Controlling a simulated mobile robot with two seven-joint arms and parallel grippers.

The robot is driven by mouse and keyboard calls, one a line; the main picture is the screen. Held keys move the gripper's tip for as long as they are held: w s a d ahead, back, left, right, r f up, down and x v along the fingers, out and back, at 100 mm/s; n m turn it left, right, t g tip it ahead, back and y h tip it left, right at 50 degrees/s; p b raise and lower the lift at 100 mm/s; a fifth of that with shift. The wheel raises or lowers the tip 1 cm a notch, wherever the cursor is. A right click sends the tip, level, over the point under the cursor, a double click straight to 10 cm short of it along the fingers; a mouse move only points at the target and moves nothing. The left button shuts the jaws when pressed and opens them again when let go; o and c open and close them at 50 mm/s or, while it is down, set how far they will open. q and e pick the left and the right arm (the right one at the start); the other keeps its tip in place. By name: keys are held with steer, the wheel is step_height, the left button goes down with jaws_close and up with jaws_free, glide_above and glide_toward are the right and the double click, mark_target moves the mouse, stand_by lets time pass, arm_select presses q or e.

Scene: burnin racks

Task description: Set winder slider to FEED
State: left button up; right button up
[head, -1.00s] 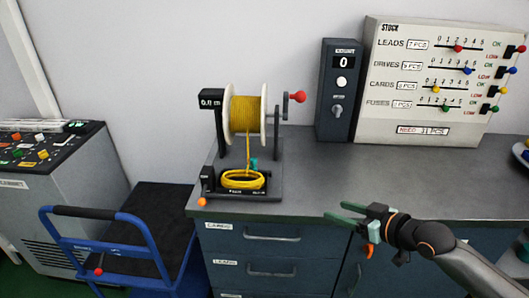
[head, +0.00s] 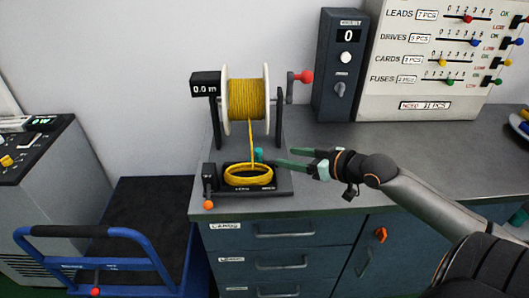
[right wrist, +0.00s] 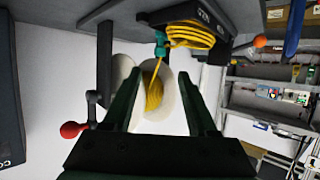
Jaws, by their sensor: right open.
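The winder (head: 277,187) stands on the grey counter, with a spool of yellow cable (head: 248,98) and a yellow coil (head: 248,176) on its base. A small teal piece (head: 258,155) sits just behind the coil, where the cable comes down. It also shows in the right wrist view (right wrist: 160,44). An orange-tipped lever (head: 208,204) is at the base's left front. I cannot read which part is the slider or any FEED mark. My right gripper (head: 281,157) is open and empty, its fingers pointing left, just right of the teal piece. My left gripper is out of view.
A red-knobbed crank (head: 304,77) sticks out right of the spool. The meter display (head: 204,88) reads 0.0 m. A dark counter box (head: 340,70) and stock board (head: 430,60) stand behind. A blue-handled cart (head: 95,270) is at lower left.

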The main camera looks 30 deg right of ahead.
mark_target(261, 152)
steer(key=shift+x, duration=4.85)
steer(key=shift+s, duration=0.1)
steer(key=shift+c, duration=0.3)
jaws_close()
